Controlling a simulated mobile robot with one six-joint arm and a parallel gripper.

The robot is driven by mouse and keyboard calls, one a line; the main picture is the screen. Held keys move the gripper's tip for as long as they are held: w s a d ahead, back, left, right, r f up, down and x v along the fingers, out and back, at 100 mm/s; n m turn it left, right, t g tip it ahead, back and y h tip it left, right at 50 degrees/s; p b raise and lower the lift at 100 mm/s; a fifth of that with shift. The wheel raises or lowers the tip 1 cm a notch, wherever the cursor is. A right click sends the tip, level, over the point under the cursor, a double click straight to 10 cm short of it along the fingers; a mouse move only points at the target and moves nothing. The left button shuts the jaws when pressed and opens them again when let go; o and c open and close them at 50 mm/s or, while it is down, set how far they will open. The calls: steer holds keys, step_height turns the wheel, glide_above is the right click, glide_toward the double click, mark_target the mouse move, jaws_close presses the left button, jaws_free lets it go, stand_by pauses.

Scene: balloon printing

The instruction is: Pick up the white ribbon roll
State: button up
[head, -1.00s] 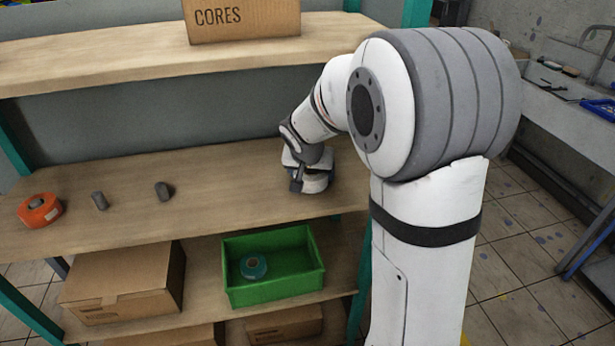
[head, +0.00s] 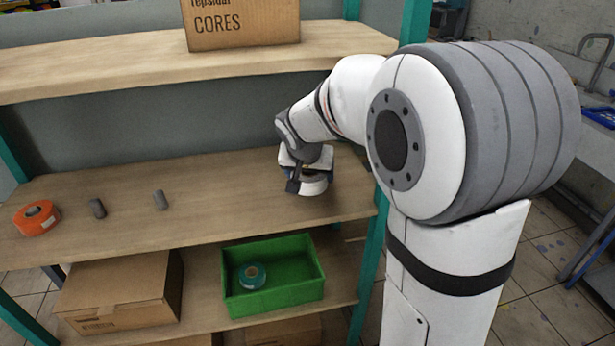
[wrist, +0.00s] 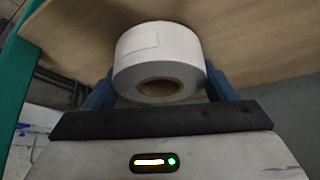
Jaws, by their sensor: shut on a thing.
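The white ribbon roll (wrist: 158,50) sits between the two blue fingers of my gripper (wrist: 160,88) in the wrist view, with its brown core facing the camera. My gripper is shut on it. In the head view the white roll (head: 314,187) shows just below my gripper (head: 305,181), at the right part of the middle shelf. My wrist hides part of the roll there. I cannot tell whether the roll touches the shelf board.
Below, a green bin (head: 290,292) holds a teal roll (head: 252,276), beside a cardboard box (head: 120,295). An upper shelf (head: 150,64) with a CORES box (head: 242,25) is above.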

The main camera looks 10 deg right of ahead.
steer(key=s+a+b, duration=0.1)
steer(key=s+a, duration=0.2)
steer(key=s, duration=0.4)
steer(key=s+a+b, duration=0.2)
steer(key=s+a, duration=0.1)
steer(key=s, duration=0.5)
steer(key=shift+w+a, duration=0.1)
